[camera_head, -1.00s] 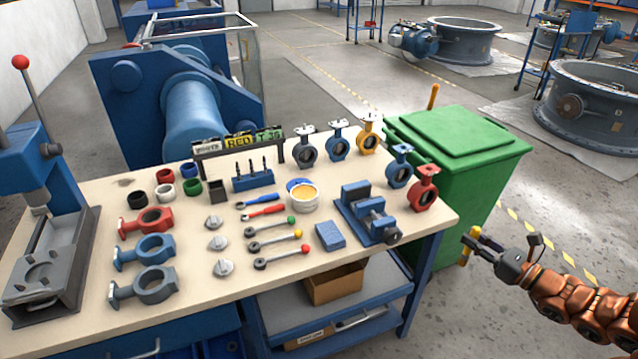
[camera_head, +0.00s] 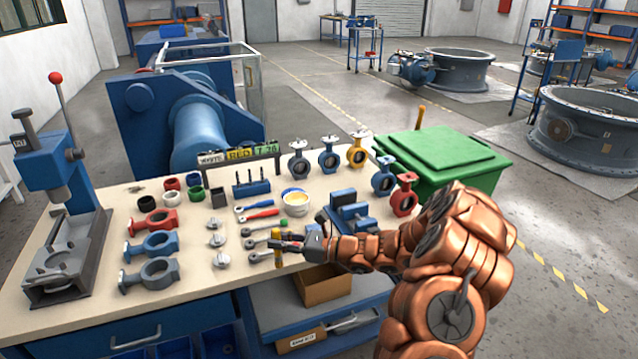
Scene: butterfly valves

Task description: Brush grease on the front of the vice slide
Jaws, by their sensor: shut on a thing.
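The blue vice (camera_head: 347,213) stands near the right end of the workbench, its lower front hidden behind my arm. A white tin (camera_head: 295,204) of yellow grease stands to its left, open, with a blue lid behind it. My gripper (camera_head: 280,245) is shut on an upright yellow-handled tool, seemingly the brush (camera_head: 277,258), over the bench's front part, left of the vice. The bristles cannot be made out, nor whether they carry grease. The tool looks apart from vice and tin.
Handles with coloured knobs lie behind and around my gripper, partly hidden. Small valves (camera_head: 328,158) stand along the back right edge, beside the sign rack (camera_head: 238,160). A press (camera_head: 60,215) fills the left end. A green bin (camera_head: 445,158) stands beyond the right edge.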

